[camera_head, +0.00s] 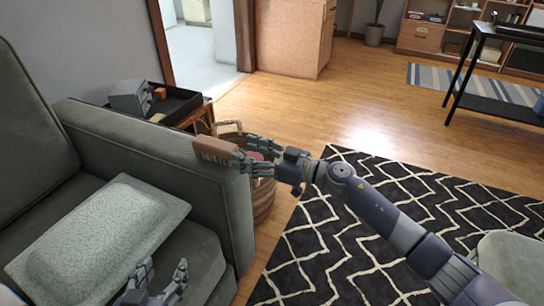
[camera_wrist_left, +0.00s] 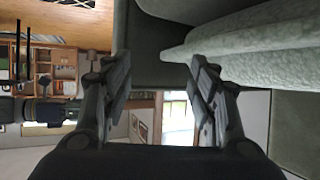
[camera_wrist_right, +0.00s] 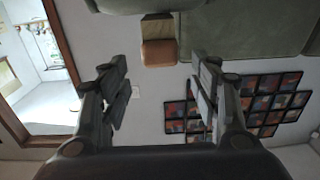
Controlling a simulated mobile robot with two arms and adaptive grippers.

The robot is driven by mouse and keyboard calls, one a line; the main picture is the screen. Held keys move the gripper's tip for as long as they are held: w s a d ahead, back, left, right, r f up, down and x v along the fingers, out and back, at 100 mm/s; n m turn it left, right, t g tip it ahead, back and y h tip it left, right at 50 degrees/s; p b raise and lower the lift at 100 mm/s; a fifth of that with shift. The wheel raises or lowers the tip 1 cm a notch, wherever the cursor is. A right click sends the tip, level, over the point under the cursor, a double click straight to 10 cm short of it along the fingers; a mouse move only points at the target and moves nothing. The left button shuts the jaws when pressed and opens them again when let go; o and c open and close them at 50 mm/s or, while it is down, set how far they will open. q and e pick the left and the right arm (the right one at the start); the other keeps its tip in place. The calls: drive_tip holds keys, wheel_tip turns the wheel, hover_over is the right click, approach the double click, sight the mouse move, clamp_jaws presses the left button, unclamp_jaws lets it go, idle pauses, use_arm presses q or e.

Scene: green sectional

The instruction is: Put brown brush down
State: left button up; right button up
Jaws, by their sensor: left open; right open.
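The brown brush (camera_head: 215,150) lies at the outer edge of the green sofa's arm (camera_head: 150,140). It also shows in the right wrist view (camera_wrist_right: 159,53), ahead of the two spread fingers. My right gripper (camera_head: 247,160) is open just to the right of the brush in the head view; I cannot tell whether a fingertip touches it. My left gripper (camera_head: 161,275) is open and empty, low over the sofa seat in front of the cushion. In the left wrist view, a sofa edge and the pale green cushion (camera_wrist_left: 250,38) show beyond its fingers.
A pale green cushion (camera_head: 100,240) lies on the seat. A woven basket (camera_head: 264,200) stands on the floor beside the sofa arm, partly behind my right gripper. A black tray (camera_head: 175,103) with a grey item sits on a side table. A black patterned rug (camera_head: 340,235) covers the right floor.

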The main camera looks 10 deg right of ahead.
drive_tip(key=s+d+f+m+t+h+p, duration=0.1)
drive_tip(key=s+d+f+m+t+h, duration=0.2)
drive_tip(key=s+d+m+t+h, duration=0.55)
use_arm(q)
drive_tip(key=s+a+f+g+y, duration=0.1)
drive_tip(key=s+a+f+g, duration=0.1)
drive_tip(key=s+f+g, duration=0.1)
drive_tip(key=shift+s+f+g, duration=0.3)
drive_tip(key=shift+s+f, duration=0.45)
drive_tip(key=shift+f, duration=0.15)
use_arm(e)
drive_tip(key=s+f+g+h, duration=0.1)
drive_tip(key=s+f+g, duration=0.2)
drive_tip(key=s, duration=0.3)
drive_tip(key=s+d+f+g+h, duration=0.1)
drive_tip(key=s+f+g+h, duration=0.1)
drive_tip(key=s, duration=0.5)
drive_tip(key=s+d+f+g+h, duration=0.1)
drive_tip(key=s+f+g, duration=0.4)
drive_tip(key=s+f, duration=0.1)
drive_tip(key=shift+s+d+h, duration=0.15)
drive_tip(key=shift+s+h, duration=0.2)
drive_tip(key=shift+s, duration=0.35)
